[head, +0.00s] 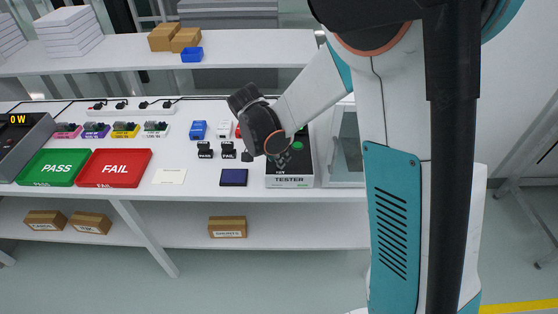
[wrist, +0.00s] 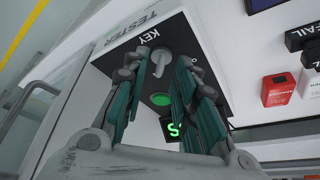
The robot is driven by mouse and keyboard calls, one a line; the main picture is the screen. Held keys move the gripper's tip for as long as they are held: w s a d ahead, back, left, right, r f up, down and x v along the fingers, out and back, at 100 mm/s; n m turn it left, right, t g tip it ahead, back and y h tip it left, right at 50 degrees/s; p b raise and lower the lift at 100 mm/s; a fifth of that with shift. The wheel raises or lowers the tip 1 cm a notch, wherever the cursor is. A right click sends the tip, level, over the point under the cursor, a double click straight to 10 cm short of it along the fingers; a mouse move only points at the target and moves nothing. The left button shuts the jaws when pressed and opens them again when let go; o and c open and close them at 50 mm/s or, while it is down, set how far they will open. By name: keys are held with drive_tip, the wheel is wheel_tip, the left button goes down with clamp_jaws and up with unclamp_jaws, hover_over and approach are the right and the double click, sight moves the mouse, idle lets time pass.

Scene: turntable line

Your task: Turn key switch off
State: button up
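The tester (head: 290,182) is a white box with a black top panel, on the bench in the head view; my wrist covers part of it. In the wrist view, the tester (wrist: 166,27) shows the key switch (wrist: 161,60), a grey round piece with a raised grip, beside the label KEY. A round green lamp (wrist: 160,99) and a green character on a dark display (wrist: 174,128), partly behind a finger, also show. My gripper (wrist: 162,66) is open, its teal fingertips on either side of the key switch with gaps visible. Contact with it is not clear.
A dark blue pad (head: 233,177) and a white card (head: 170,176) lie left of the tester. Green PASS (head: 52,167) and red FAIL (head: 114,168) trays stand farther left. Small black stands (head: 228,150) are close to my wrist. A shelf (head: 240,48) runs above.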

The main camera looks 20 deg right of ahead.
drive_tip(key=shift+w+d+f, duration=0.1)
drive_tip(key=shift+d+f, duration=0.15)
drive_tip(key=shift+f, duration=0.4)
clamp_jaws()
